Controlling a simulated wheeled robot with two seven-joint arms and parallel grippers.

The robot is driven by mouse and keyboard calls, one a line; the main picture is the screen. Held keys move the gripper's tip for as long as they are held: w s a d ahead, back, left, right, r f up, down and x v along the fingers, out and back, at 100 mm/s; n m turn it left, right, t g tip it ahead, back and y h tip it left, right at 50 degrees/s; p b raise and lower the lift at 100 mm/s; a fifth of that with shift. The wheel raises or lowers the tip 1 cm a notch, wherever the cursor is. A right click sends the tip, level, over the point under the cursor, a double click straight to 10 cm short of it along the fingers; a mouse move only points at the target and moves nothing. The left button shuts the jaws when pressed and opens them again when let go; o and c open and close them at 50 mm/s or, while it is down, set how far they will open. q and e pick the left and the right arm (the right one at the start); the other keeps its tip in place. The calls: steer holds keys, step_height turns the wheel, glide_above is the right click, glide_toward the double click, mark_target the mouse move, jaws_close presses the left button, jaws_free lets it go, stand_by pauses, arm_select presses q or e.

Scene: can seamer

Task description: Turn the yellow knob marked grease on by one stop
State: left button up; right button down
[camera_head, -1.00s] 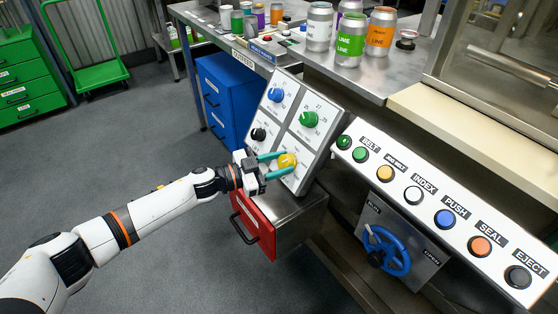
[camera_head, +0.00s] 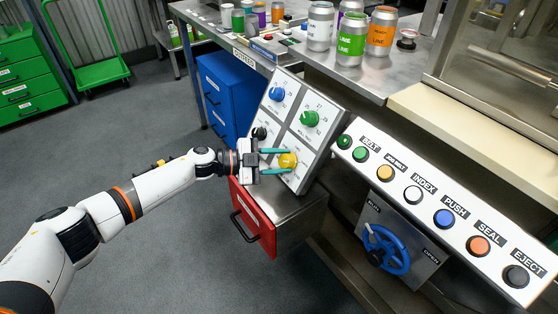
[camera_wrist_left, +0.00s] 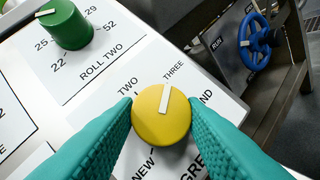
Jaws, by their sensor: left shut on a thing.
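The yellow knob (camera_head: 288,160) sits on the lower right plate of the tilted grey panel. It fills the middle of the left wrist view (camera_wrist_left: 161,118), where its white mark points up, close to the word THREE. The label below it is partly hidden and shows GRE. My left gripper (camera_head: 281,161) has its teal fingers on either side of the knob and is shut on it. In the left wrist view the fingertips touch the knob's left and right sides. My right gripper is in neither view.
A green knob (camera_head: 309,119) is above, a blue knob (camera_head: 277,94) at upper left and a black knob (camera_head: 260,133) beside my gripper. A red drawer (camera_head: 253,218) is below. A sloped button panel (camera_head: 430,205) and a blue handwheel (camera_head: 388,250) are to the right.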

arm_select(q)
steer(key=o, duration=1)
steer(key=shift+s+a, duration=0.1)
steer(key=shift+a, duration=0.45)
steer(key=v, duration=1.1)
steer(key=shift+p, duration=0.4)
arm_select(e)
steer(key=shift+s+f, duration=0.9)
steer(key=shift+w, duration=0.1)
